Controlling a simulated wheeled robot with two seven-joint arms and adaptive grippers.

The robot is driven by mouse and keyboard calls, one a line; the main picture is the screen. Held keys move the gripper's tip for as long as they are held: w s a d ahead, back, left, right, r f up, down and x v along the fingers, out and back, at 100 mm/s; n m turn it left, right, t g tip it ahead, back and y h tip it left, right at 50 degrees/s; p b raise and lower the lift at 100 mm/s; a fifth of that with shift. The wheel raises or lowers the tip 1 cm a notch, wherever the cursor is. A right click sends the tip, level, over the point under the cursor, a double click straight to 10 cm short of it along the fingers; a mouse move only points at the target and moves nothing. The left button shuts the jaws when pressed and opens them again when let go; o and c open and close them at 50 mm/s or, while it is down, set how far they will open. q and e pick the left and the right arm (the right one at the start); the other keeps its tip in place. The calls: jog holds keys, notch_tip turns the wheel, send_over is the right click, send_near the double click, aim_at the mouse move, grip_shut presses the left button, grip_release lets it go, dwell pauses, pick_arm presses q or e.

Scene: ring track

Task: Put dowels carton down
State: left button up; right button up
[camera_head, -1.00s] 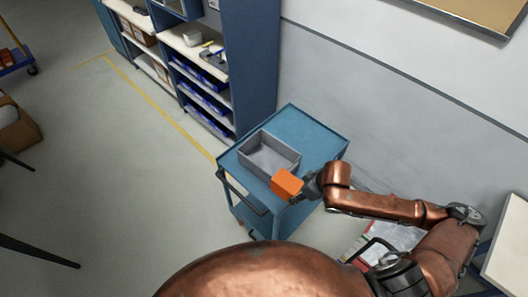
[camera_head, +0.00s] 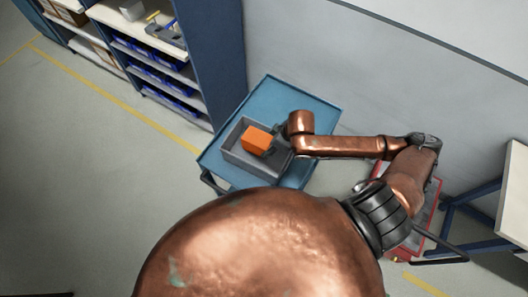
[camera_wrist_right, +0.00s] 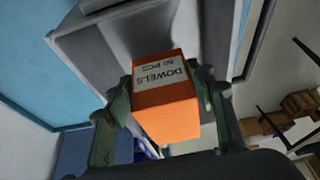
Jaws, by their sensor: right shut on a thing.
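The dowels carton (camera_head: 257,140) is a small orange box. In the right wrist view the carton (camera_wrist_right: 165,108) shows a white label reading "DOWELS 50 PCS". My right gripper (camera_head: 272,143) is shut on it, with a green finger on each side in the wrist view (camera_wrist_right: 164,100). In the head view the carton appears over the grey open bin (camera_head: 232,153) on the blue cart (camera_head: 312,112). I cannot tell whether it touches the bin's floor. My left gripper is not in view.
A blue shelf unit (camera_head: 205,55) with blue bins stands at the upper left. The grey wall (camera_head: 400,85) is behind the cart. A white-topped table (camera_head: 512,195) is at the right. Floor left of the cart is clear.

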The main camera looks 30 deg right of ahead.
notch_tip(320, 180, down, 4)
jog(key=shift+r, duration=0.1)
notch_tip(320, 180, down, 3)
jog(key=shift+f, duration=0.1)
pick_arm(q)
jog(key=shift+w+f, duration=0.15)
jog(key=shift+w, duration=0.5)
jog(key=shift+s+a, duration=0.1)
pick_arm(e)
jog(key=o, duration=1.3)
jog(key=shift+s, duration=0.1)
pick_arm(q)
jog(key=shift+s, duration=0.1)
